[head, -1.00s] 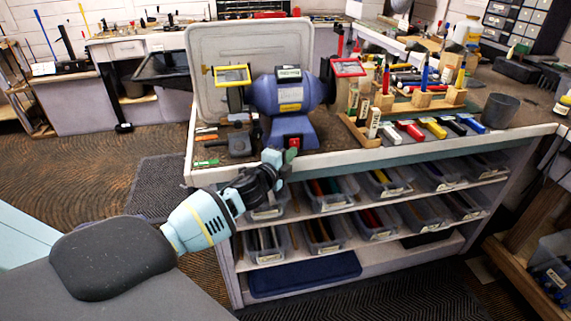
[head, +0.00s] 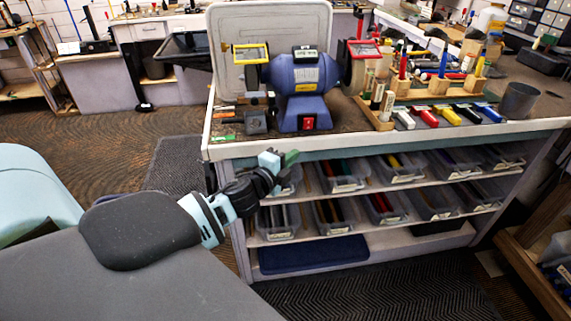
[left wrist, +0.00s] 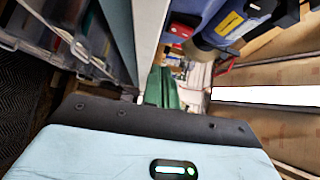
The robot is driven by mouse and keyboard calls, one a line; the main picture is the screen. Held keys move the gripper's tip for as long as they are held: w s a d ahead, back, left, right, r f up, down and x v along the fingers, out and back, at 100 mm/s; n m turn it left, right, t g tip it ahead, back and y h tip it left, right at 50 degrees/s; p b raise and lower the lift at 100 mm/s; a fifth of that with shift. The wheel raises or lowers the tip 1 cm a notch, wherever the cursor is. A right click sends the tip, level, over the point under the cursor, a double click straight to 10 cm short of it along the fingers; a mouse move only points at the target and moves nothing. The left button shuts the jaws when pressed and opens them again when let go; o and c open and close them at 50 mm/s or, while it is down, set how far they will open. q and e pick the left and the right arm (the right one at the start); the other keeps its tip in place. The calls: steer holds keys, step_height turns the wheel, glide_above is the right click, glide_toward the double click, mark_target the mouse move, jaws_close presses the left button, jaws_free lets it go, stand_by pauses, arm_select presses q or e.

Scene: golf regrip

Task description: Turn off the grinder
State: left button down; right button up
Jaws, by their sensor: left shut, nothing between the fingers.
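The blue bench grinder (head: 298,88) stands on the workbench near its front edge, with a yellow-framed shield on the left and a red-framed one on the right. Its red switch (head: 308,124) is on the front of its base. In the left wrist view the red switch (left wrist: 181,30) shows near the top, beside the blue grinder body (left wrist: 235,22). My left gripper (head: 284,159) is shut and empty, just in front of and below the bench edge, apart from the switch. Its green fingertips (left wrist: 162,88) show in the left wrist view. My right gripper is not in view.
The workbench edge (head: 400,143) lies between my left gripper and the grinder. Shelves below hold clear bins (head: 342,177). Right of the grinder are a wooden rack (head: 440,85), several coloured grips and a dark cup (head: 519,101). Dark mats cover the floor.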

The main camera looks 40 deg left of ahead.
arm_select(q)
steer(key=s, duration=0.2)
steer(key=shift+s+d+f, duration=0.1)
steer(key=shift+s+d, duration=0.05)
steer(key=shift+s, duration=0.2)
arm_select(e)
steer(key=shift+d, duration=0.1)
